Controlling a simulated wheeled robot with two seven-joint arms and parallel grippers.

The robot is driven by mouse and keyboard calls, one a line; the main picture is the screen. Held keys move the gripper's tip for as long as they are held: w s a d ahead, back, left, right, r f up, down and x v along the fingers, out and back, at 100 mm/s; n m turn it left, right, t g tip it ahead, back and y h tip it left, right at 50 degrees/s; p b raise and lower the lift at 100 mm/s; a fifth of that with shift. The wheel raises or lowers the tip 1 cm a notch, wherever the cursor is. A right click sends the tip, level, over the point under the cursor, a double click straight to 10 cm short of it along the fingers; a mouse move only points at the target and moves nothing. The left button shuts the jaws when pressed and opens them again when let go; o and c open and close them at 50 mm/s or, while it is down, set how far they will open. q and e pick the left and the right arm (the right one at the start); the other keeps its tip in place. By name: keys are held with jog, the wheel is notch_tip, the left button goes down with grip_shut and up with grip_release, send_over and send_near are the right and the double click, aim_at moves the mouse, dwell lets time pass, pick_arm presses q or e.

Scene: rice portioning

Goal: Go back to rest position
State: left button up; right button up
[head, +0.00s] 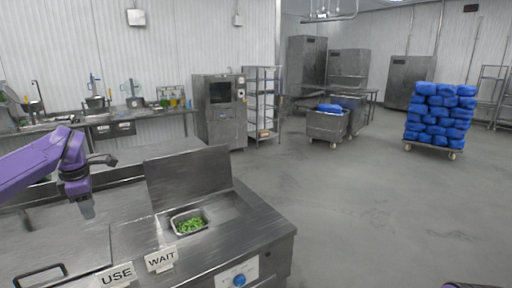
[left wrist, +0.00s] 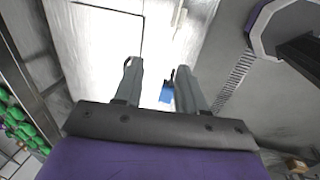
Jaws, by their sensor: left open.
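My left arm is purple and comes in from the left in the head view. Its left gripper (head: 88,210) hangs over the steel counter, with fingers pointing down and touching nothing that I can see. In the left wrist view the two grey fingers of the left gripper (left wrist: 157,68) stand apart with nothing held between them. A small blue thing (left wrist: 166,95) shows beyond the gap between them, too unclear to name. My right gripper is out of view; only a sliver of purple shows at the bottom right edge of the head view.
A metal pan of green food (head: 190,222) sits in the counter, with an upright steel panel (head: 188,177) behind it. A USE sign (head: 116,275) and a WAIT sign (head: 160,259) stand at the front. A cart of blue sacks (head: 432,149) stands far right; the floor between is clear.

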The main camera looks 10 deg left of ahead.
pick_arm(q)
jog(key=w+d+f+m+t+y+b, duration=0.4)
jog(key=d+f+y, duration=0.5)
jog(key=f, duration=0.6)
jog(key=s+d+f+m+t+h+b, duration=0.1)
jog(key=s+d+f+m+h, duration=0.15)
jog(key=d+f, duration=0.4)
jog(key=s+d+f+m+t+h, duration=0.1)
jog(key=s+d+f+m+t, duration=0.2)
jog(key=f, duration=0.6)
jog(key=s+d+f+m+g+h+b, duration=0.25)
jog(key=s+d+f+m, duration=0.4)
jog(key=s+f, duration=0.6)
jog(key=s+f+m+g+b, duration=0.2)
jog(key=s+f, duration=0.3)
jog(key=s, duration=0.4)
jog(key=s+f+m+g+h+b, duration=0.1)
jog(key=s+f, duration=0.3)
jog(key=s, duration=0.5)
jog(key=shift+s+d+f+m+g+b, duration=0.15)
jog(key=shift+d+f+m+g+b, duration=0.25)
jog(key=shift+m+g, duration=0.1)
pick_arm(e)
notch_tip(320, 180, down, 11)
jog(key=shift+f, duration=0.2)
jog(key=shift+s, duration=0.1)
